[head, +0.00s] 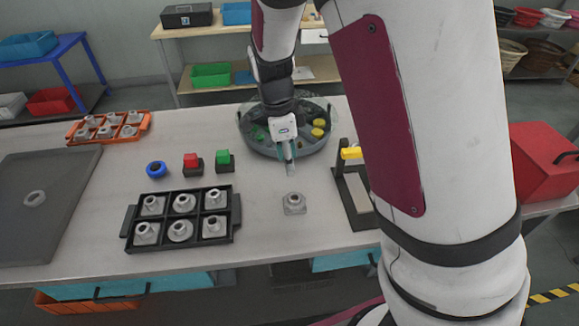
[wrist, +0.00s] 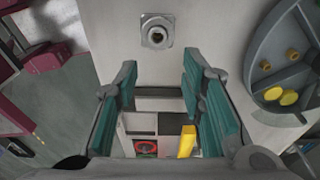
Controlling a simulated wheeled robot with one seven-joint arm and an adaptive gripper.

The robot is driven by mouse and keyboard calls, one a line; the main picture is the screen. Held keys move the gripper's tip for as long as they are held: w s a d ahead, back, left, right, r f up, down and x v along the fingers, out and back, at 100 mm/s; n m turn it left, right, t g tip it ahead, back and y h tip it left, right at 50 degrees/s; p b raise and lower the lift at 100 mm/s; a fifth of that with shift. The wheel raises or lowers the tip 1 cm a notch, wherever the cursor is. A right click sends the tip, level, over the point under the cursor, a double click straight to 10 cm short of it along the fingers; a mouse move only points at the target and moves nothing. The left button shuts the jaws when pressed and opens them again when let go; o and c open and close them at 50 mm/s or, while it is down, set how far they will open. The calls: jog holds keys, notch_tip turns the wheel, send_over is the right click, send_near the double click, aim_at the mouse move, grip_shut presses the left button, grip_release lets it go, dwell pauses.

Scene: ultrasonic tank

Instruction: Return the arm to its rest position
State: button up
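My arm reaches over the table (head: 100,178), and my gripper (head: 289,165) points down at the near side of the round grey tank (head: 262,148). In the wrist view, my gripper (wrist: 160,88) has its two teal-padded fingers well apart, with nothing held between them. A single grey metal fitting (head: 294,203) stands on the table in front of my gripper, apart from it. The fitting also shows in the wrist view (wrist: 156,32), beyond the fingertips. The tank (wrist: 262,75) is at the right there, with yellow and brass-coloured pieces inside.
A black tray (head: 128,236) of grey fittings lies left of the single fitting. Red (head: 192,162) and green (head: 223,160) button blocks and a blue ring (head: 156,169) sit behind it. A dark stand with a yellow top (head: 351,153) is right of my gripper. An orange tray (head: 143,123) stands back left.

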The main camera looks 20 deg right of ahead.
jog(key=shift+r, duration=0.15)
dwell(0.3)
jog(key=s+d+r+n+t+y, duration=0.1)
jog(key=s+r+n+t, duration=0.5)
jog(key=s+r+n, duration=1.4)
jog(key=shift+s+d+r, duration=0.3)
jog(key=shift+s+r, duration=0.05)
jog(key=shift+r, duration=0.15)
